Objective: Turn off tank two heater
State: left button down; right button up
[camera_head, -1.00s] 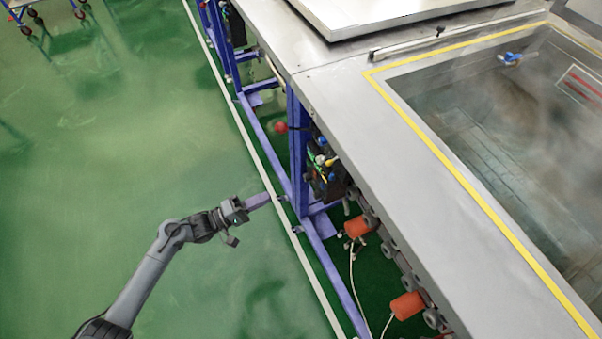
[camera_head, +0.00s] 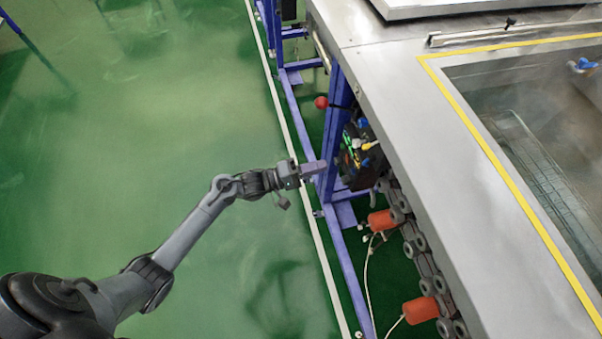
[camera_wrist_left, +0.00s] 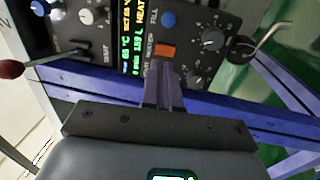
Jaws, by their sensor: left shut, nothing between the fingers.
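A dark control panel (camera_head: 358,158) sits under the tank's edge; in the left wrist view the panel (camera_wrist_left: 215,22) shows a lit display (camera_wrist_left: 130,40) reading "HEAT" in part, and several knobs. An orange switch (camera_wrist_left: 165,51) lies beside the word "HEATER" on it. My left gripper (camera_head: 322,166) is shut and empty, pointing at the panel. In the left wrist view its closed fingertips (camera_wrist_left: 162,72) appear just below the orange switch; I cannot tell whether they touch it. The fingers hide some panel lettering. My right gripper is not in view.
A lever with a red ball (camera_wrist_left: 11,69) sticks out left of the panel. Blue frame beams (camera_wrist_left: 220,112) run below it. Orange cylinders (camera_head: 420,310) hang under the metal tank top (camera_head: 440,185). The green floor (camera_head: 150,120) on the left is clear.

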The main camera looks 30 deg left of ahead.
aim_at(346, 158)
pick_arm(q)
jog(key=shift+b+x, duration=1.1)
jog(key=shift+x, duration=1.7)
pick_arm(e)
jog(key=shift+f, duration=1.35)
